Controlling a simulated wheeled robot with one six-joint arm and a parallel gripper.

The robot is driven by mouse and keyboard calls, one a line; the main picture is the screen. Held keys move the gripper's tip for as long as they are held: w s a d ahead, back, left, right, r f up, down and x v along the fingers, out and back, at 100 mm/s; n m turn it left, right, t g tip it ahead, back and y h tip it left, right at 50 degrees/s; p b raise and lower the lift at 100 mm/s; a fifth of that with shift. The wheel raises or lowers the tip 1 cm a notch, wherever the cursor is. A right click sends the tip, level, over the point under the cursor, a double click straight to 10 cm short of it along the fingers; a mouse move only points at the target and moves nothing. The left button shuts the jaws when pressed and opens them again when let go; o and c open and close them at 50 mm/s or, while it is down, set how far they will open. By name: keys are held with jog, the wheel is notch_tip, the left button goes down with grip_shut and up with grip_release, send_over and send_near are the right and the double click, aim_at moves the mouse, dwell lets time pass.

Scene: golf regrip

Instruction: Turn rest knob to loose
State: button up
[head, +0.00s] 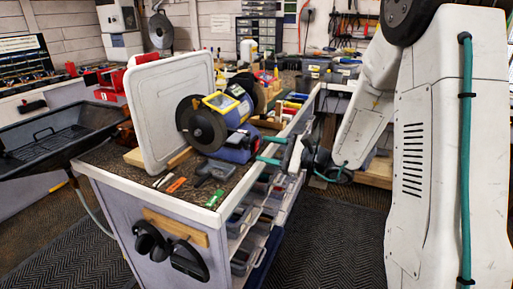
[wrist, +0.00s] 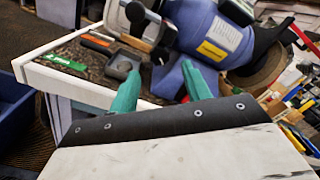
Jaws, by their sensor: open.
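The blue bench grinder (head: 230,108) with a yellow label stands on the workbench, its dark wheel (head: 205,128) facing left. In the wrist view the grinder (wrist: 208,35) fills the upper middle. A dark knob-like part (wrist: 136,12) shows on the pale metal fitting at its left side; I cannot tell surely that it is the rest knob, nor read its setting. My gripper (head: 258,146) is open, its teal fingers apart beside the grinder's right front. In the wrist view my gripper (wrist: 160,72) points toward the grinder's blue base, with nothing seen between the fingers.
A white panel (head: 170,105) stands upright left of the grinder. The floor (head: 325,230) to the right is clear.

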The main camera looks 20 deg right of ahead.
jog(key=shift+v, duration=1.15)
jog(key=w+a+m, duration=0.2)
jog(key=a+m, duration=0.1)
jog(key=m, duration=0.1)
jog(key=w+a+m, duration=0.2)
jog(key=w+m, duration=0.1)
jog(key=shift+w+a+m, duration=0.25)
jog(key=shift+a+m, duration=0.1)
jog(key=shift+m, duration=0.05)
jog(key=c, duration=1)
